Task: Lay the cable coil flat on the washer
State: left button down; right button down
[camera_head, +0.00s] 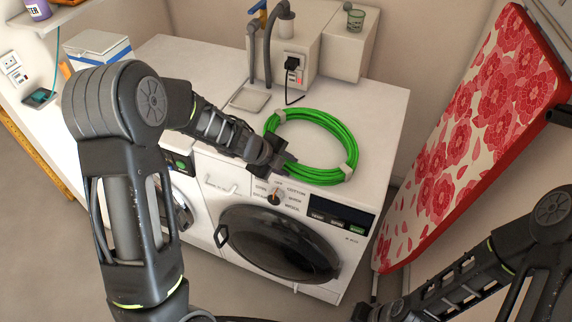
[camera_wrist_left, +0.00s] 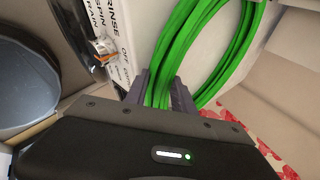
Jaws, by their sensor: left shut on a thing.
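The bright green cable coil (camera_head: 346,140), bound with pale ties, is over the top of the right-hand washer (camera_head: 385,112), near its front edge. It looks roughly level; I cannot tell whether it rests on the top or hangs just above it. My left gripper (camera_head: 284,160) is shut on the coil's near-left side. In the left wrist view the green strands (camera_wrist_left: 182,62) pass between the fingers (camera_wrist_left: 160,92). At the lower right of the head view my right arm's end (camera_head: 375,311) shows only partly, and its fingers cannot be made out.
A white box with a socket and black plug (camera_head: 292,63) and grey pipes (camera_head: 268,45) stand behind the coil. A floral ironing board (camera_head: 470,130) leans at the right. A lidded box (camera_head: 98,47) stands at the left.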

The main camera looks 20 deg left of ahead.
pick_arm(q)
jog(key=shift+s+f, duration=0.4)
jog(key=shift+f, duration=0.3)
jog(key=c, duration=1.2)
grip_release()
jog(key=shift+a+f, duration=0.1)
jog(key=shift+o, duration=1.2)
jog(key=shift+w+r+p, duration=0.3)
jog(key=shift+r+p, duration=0.55)
jog(key=shift+p, duration=0.15)
jog(key=shift+r+p, duration=0.7)
jog(key=shift+r, duration=0.15)
jog(key=shift+w+r+p, duration=0.1)
jog(key=shift+r+p, duration=0.4)
jog(key=shift+r, duration=2.6)
